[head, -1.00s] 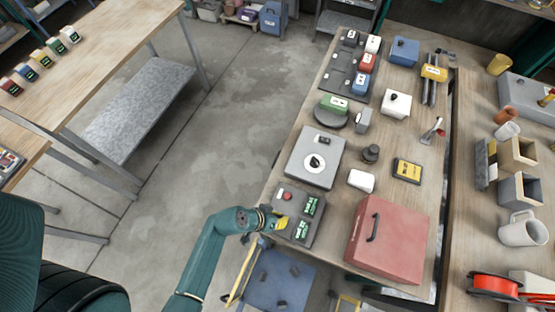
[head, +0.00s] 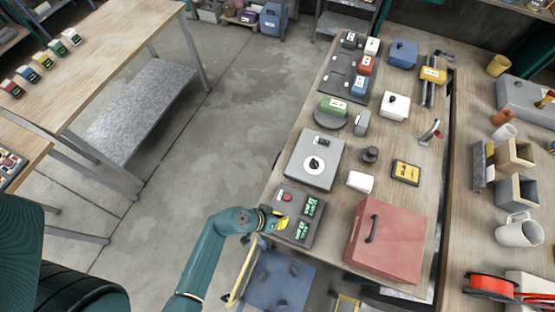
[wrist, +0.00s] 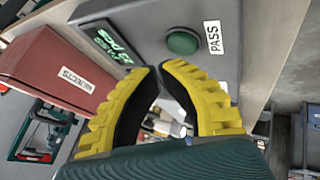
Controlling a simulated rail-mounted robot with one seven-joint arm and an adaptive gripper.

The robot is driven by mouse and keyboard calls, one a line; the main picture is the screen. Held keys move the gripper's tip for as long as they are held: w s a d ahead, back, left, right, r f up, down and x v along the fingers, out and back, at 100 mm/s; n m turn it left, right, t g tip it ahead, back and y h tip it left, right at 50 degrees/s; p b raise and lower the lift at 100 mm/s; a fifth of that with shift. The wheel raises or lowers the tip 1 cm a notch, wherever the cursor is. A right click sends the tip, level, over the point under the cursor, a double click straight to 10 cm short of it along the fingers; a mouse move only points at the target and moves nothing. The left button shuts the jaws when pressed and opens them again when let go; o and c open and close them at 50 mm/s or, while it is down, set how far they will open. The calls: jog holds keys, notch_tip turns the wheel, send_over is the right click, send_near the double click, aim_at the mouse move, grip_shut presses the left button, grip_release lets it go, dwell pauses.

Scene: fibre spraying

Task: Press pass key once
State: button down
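The grey control box (head: 309,236) sits at the near left edge of the workbench, with a red button (head: 287,197) and two green-lit displays (head: 310,206). In the wrist view a round green key (wrist: 183,42) stands beside a white PASS label (wrist: 213,37) on the box. My gripper (wrist: 158,68) has yellow ridged fingers whose curved tips come together, with nothing held between them. The tips show just below and left of the green key in the wrist view; contact is not visible. In the head view my gripper (head: 284,223) covers the green key.
A red box with a handle (head: 388,242), labelled REJECTS in the wrist view (wrist: 76,77), stands right of the control box. A grey device with a round dial (head: 315,161) lies behind it. A white block (head: 360,182) is nearby. Open floor lies left.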

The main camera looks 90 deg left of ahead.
notch_tip(320, 180, up, 5)
jog(key=p, duration=0.5)
jog(key=shift+r, duration=0.1)
dwell(0.8)
